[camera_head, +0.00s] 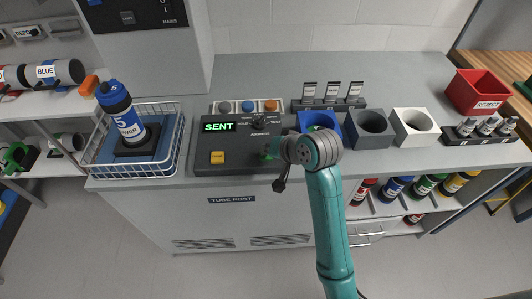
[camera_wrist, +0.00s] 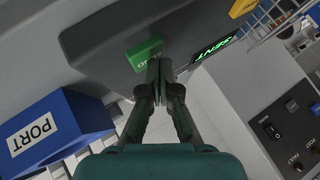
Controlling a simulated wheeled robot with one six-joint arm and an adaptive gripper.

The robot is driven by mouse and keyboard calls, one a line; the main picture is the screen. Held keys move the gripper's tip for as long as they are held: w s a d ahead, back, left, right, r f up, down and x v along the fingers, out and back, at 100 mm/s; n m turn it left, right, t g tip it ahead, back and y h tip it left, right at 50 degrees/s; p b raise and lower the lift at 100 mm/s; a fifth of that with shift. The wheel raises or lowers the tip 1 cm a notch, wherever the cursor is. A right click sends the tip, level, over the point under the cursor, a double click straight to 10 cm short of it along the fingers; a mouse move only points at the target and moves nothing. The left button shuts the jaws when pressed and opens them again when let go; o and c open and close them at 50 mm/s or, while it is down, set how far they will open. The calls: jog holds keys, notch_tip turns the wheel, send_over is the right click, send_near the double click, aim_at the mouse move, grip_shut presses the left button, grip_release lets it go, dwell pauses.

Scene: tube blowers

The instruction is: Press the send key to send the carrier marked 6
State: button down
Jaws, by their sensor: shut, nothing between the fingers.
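The dark control console (camera_head: 235,166) on the counter has a lit green display (camera_head: 219,127) reading SENT. It also shows in the wrist view (camera_wrist: 213,47). The green send key (camera_wrist: 146,53) is on the console face; in the head view my gripper and wrist mostly cover it. My gripper (camera_wrist: 159,64) is shut and empty, its fingertips at the key's edge. I cannot tell whether they touch it. A blue carrier marked 5 (camera_head: 121,110) stands tilted in the wire basket on the left. I see no carrier clearly marked 6.
A yellow key (camera_head: 217,157) and a dial (camera_head: 259,122) are on the console. A blue box labelled PORT (camera_wrist: 66,118), a grey box (camera_head: 369,143) and a white box (camera_head: 415,142) stand to the right. A red reject bin (camera_head: 478,92) is far right. The wire basket (camera_head: 165,168) borders the console.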

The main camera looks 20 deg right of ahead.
jog(key=shift+r, duration=3.2)
